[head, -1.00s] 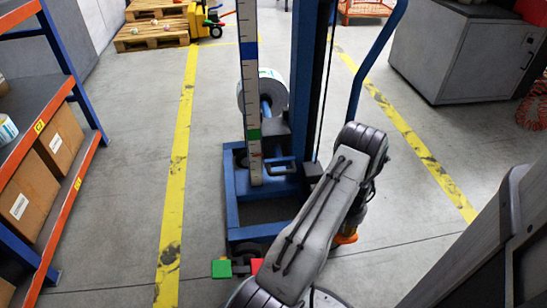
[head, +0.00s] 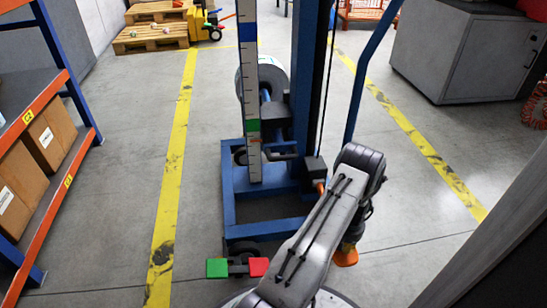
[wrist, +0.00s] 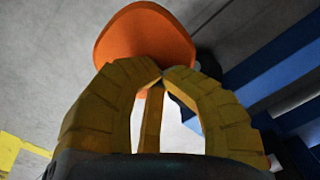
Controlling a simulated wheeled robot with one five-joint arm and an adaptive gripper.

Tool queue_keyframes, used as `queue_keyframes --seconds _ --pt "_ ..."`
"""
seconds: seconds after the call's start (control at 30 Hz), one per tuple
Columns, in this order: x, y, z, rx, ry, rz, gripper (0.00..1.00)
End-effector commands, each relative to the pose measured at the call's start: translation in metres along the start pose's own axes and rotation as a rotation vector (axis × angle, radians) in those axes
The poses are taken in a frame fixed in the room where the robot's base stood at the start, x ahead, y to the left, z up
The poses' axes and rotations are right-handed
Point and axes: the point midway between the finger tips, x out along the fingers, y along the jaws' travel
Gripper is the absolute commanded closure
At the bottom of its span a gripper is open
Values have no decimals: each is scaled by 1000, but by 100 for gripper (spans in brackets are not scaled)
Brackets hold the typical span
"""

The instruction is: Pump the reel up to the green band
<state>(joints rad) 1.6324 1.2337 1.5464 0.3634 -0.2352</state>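The blue lifter mast (head: 311,80) stands ahead, with the grey reel (head: 277,78) on its carriage, partly behind the white scale strip (head: 248,70). The green band (head: 252,126) is low on the strip, near the carriage; a blue band (head: 247,33) is higher. An orange pedal-like part (head: 346,257) shows right of the lifter base, below the end of my arm. In the wrist view the orange part (wrist: 143,38) lies just beyond my gripper (wrist: 163,74), whose yellow fingertips meet with nothing visible between them. Whether they touch the orange part I cannot tell.
A green block (head: 217,268) and a red block (head: 258,267) sit at the lifter's front. A shelf with boxes (head: 50,137) stands left, a grey cabinet (head: 463,50) right. Yellow floor lines (head: 170,195) flank the lifter. The floor between the left line and the lifter is clear.

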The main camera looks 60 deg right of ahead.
Motion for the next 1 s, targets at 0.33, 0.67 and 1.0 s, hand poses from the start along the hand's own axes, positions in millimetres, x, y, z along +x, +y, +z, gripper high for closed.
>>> queue_keyframes --seconds 0.33,0.67,1.0 --pt "31 -3 -1 -6 5 1 100" --pt "-21 -2 -1 -6 4 1 100" --pt "-87 -1 0 -2 2 1 100"
